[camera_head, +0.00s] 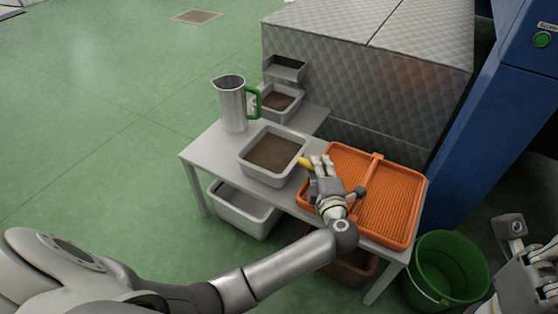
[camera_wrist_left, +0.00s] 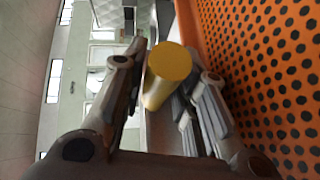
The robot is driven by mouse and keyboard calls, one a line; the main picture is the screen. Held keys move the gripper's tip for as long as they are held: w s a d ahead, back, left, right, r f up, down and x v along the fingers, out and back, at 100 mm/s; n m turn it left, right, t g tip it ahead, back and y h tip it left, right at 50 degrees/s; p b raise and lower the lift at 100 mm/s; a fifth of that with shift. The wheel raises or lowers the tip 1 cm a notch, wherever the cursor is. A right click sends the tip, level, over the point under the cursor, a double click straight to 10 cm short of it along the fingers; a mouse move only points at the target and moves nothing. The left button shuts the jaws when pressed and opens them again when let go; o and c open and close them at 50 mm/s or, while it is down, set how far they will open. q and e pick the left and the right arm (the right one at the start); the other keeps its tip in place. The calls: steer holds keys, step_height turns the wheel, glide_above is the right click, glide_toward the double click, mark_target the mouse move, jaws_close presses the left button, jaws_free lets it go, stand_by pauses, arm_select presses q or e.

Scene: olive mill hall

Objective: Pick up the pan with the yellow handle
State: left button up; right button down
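The pan is a grey, round-cornered container (camera_head: 243,166) with brown matter in it, on the pale table. A short yellow handle (camera_head: 305,162) shows at its right side. My left gripper (camera_head: 321,160) is at the handle, over the left edge of the orange tray. In the left wrist view the handle's round yellow end (camera_wrist_left: 168,64) lies between my two fingers (camera_wrist_left: 165,85). The fingers stand apart, with narrow gaps beside the handle; contact is not clear. The pan's body is hard to make out there. My right gripper (camera_head: 535,265) is at the lower right edge, partly cut off.
The orange perforated tray (camera_head: 399,238) fills the table's right end. A metal jug (camera_head: 232,108) with a green handle stands at the left. Another grey container (camera_head: 297,104) is behind. A green bucket (camera_head: 404,285) and a white bin (camera_head: 243,218) are below.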

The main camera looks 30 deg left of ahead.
arm_select(q)
jaws_close()
steer(key=shift+r, duration=0.15)
steer(key=shift+r, duration=0.1)
